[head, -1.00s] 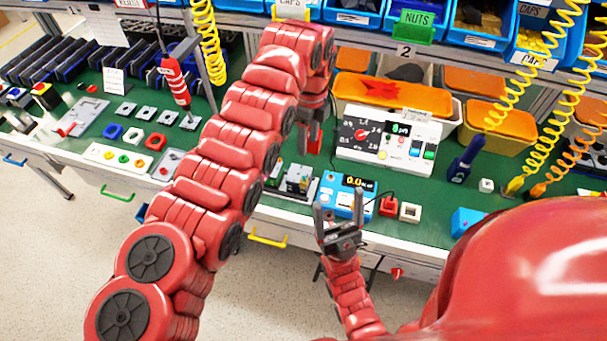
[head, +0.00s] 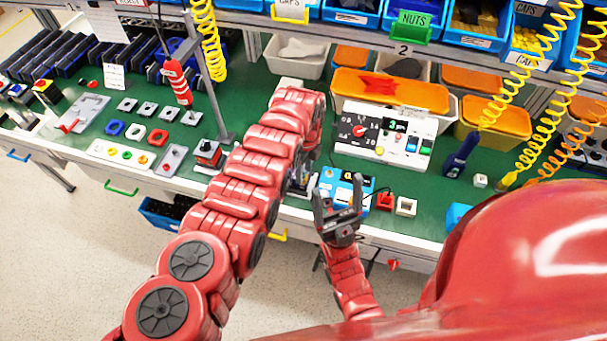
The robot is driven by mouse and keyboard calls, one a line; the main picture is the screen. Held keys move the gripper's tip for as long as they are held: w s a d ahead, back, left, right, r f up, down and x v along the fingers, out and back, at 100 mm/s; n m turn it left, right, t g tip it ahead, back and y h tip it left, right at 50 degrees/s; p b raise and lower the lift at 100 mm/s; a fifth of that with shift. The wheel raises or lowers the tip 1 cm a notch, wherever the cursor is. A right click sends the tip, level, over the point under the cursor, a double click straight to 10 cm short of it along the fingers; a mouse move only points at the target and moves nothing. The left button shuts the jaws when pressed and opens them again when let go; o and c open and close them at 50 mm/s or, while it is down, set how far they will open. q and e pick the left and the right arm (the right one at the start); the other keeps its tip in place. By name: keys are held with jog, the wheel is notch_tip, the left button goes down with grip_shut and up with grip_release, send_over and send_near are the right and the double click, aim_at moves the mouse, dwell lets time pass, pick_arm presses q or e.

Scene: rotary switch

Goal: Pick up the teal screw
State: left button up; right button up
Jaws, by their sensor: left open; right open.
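I cannot make out a teal screw in the head view; it may be too small or hidden behind my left arm. My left arm comes in from the lower left and its wrist bends down over the bench. My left gripper (head: 306,168) is mostly hidden behind the forearm, low over a small fixture left of the blue device; its jaws are open. My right gripper (head: 338,208) points up at the bench's front edge, just in front of the blue device (head: 343,184). Its two fingers are apart and nothing is between them.
A white panel (head: 385,137) with a red rotary knob (head: 359,131) stands behind the blue device. A red switch (head: 384,201) and a white square part (head: 406,206) lie right of it.

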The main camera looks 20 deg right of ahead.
pick_arm(q)
jog(key=shift+w+f, duration=0.1)
jog(key=shift+f, duration=0.05)
jog(key=shift+c, duration=0.3)
grip_shut()
